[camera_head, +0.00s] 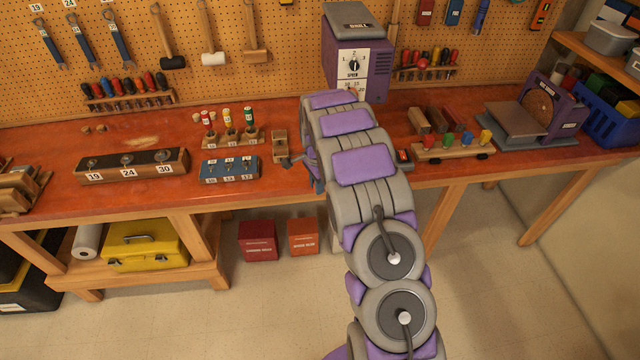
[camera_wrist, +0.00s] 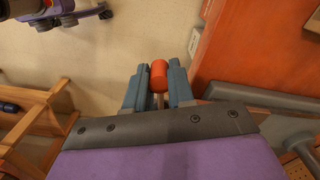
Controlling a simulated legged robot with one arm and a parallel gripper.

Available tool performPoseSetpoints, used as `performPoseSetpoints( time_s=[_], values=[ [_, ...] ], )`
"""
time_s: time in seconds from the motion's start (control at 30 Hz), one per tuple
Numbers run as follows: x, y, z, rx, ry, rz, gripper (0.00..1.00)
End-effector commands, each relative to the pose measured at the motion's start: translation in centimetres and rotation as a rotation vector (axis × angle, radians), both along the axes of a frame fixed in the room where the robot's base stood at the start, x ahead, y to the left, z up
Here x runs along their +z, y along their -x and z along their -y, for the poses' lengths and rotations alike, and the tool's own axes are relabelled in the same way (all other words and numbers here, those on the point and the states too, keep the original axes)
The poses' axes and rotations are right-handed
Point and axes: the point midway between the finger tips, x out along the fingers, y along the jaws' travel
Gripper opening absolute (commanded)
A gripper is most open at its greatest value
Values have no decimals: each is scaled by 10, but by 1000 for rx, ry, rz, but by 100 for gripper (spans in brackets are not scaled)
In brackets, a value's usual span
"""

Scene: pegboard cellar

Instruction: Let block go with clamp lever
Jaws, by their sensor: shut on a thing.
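A small wooden clamp (camera_head: 279,148) stands near the front edge of the orange-red bench in the head view, with a wooden block (camera_head: 279,134) at its top. A dark bar reaches from it towards my gripper (camera_head: 314,174), which is partly hidden by my arm. In the wrist view my gripper (camera_wrist: 158,76) has its two blue-grey fingers on either side of a red-orange cylindrical knob (camera_wrist: 159,72) on a pale rod, which looks like the clamp lever's end. It is shut on this knob. Whether the block is loose cannot be told.
A purple drill press (camera_head: 357,62) stands behind my arm. A wooden toy truck (camera_head: 452,151) stands to the right. Floor in front is clear.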

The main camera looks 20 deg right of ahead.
Motion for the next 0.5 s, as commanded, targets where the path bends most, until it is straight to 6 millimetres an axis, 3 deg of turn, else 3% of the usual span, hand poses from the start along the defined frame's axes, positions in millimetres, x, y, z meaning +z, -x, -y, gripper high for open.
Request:
performPoseSetpoints(
  time_s=[0.5],
  values=[
    [1,-15,1,-184,0,4,0]
  ],
)
